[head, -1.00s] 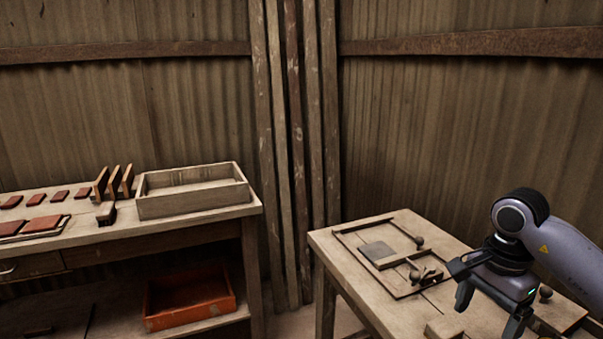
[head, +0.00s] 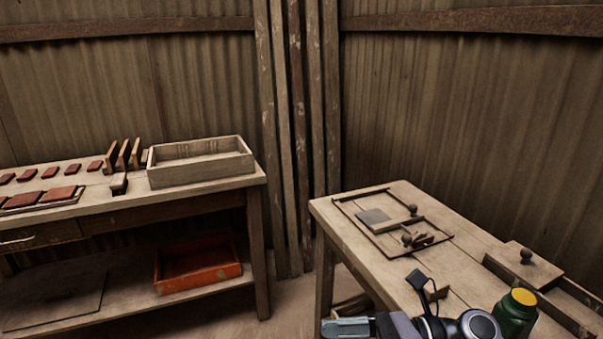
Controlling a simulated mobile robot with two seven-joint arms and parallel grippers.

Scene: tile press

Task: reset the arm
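Part of my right arm (head: 480,325) lies low along the bottom edge of the head view, in front of the right table. My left gripper is not in view.
The left bench has tiles (head: 60,193) and an open wooden box (head: 200,174); an orange crate (head: 203,279) sits below.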

